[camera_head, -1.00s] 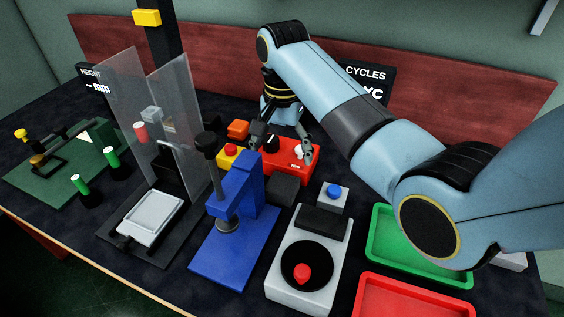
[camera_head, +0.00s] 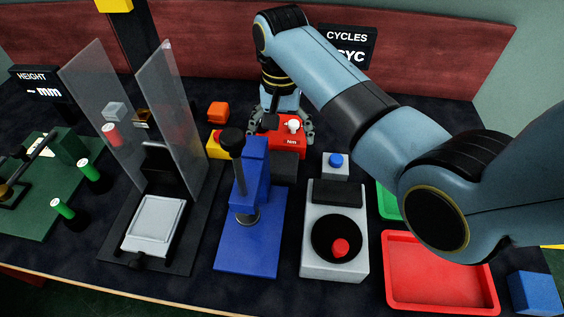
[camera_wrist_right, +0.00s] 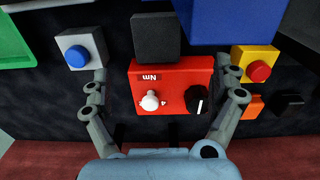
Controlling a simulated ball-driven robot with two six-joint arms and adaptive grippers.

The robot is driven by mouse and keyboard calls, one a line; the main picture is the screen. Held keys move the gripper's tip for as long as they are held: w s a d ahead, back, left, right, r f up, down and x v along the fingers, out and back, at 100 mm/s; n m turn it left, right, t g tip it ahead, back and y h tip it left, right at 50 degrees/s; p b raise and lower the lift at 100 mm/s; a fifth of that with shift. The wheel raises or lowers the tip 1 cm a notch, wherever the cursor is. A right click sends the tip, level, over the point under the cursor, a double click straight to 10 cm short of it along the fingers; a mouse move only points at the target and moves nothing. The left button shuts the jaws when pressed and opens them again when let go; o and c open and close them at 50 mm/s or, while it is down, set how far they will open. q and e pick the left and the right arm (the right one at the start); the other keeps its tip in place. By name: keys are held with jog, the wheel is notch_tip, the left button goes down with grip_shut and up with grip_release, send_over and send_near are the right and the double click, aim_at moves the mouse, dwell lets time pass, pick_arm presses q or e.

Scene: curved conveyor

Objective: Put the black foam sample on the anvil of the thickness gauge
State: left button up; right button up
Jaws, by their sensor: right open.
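The area under the foot is partly hidden. My right gripper (camera_head: 280,133) is open and empty, its fingers spread on either side of the red box (camera_wrist_right: 172,85), beyond the black block. My left gripper is not in view.
The red box carries a white knob and a black dial. A yellow button box (camera_head: 215,146) and a blue button box (camera_head: 335,166) flank it. A grey device (camera_head: 335,262), a red tray (camera_head: 392,295), clear panels (camera_head: 180,120) and a green fixture (camera_head: 55,210) crowd the table.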

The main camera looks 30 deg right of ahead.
aim_at(283, 162)
notch_tip(283, 162, down, 4)
jog(key=shift+s+d+r, duration=0.1)
jog(key=shift+s, duration=0.05)
jog(key=shift+f+b, duration=0.3)
jog(key=f, duration=0.4)
jog(key=shift+s+f+b, duration=0.2)
jog(key=shift+f+b, duration=0.1)
jog(key=shift+f, duration=0.2)
jog(key=shift+r, duration=0.1)
jog(key=shift+c, duration=1.9)
jog(key=c, duration=0.5)
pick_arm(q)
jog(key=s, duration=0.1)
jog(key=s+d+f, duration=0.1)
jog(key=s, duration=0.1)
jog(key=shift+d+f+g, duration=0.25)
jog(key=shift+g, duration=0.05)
